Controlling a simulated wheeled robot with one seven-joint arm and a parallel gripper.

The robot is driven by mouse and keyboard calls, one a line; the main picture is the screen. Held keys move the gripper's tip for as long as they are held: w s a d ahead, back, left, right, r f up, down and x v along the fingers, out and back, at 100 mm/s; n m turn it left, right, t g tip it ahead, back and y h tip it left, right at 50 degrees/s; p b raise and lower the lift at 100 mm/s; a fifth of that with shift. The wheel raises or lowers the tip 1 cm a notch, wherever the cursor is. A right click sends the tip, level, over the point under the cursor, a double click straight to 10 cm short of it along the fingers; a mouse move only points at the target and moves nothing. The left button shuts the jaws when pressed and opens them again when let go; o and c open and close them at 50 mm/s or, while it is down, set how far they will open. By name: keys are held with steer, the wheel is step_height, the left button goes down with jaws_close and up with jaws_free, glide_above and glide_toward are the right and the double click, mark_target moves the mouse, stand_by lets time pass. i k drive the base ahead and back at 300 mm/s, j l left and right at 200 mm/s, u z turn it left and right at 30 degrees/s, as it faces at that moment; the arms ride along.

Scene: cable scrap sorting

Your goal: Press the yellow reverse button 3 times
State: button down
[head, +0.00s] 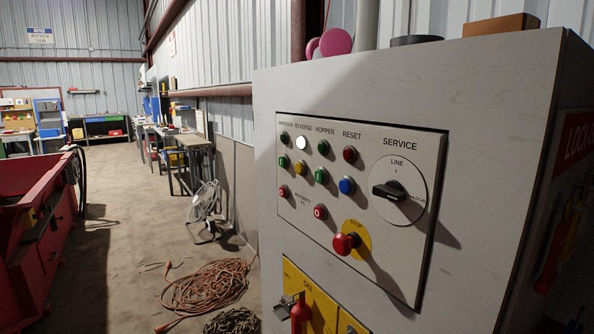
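The yellow reverse button (300,168) is on the control panel of the grey cabinet (480,110), in the head view. It sits in the column under the REVERSE label, directly below a bright white round lamp (302,143). A green button (284,161) is to its left and another green button (320,176) is to its right. Nothing covers the yellow button. I cannot tell how far it is pushed in. My gripper is not in view.
The panel also has a red mushroom stop button (344,243), a blue button (347,186) and a black rotary switch (392,191). Orange cable (210,285) lies coiled on the floor left of the cabinet.

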mark_target(299, 168)
steer(key=u, duration=1.65)
steer(key=i+l, duration=0.15)
steer(key=l, duration=0.15)
steer(key=i+l, duration=0.1)
steer(key=l, duration=0.2)
steer(key=i+l, duration=0.15)
steer(key=l, duration=0.2)
steer(key=i+l, duration=0.15)
steer(key=l, duration=0.15)
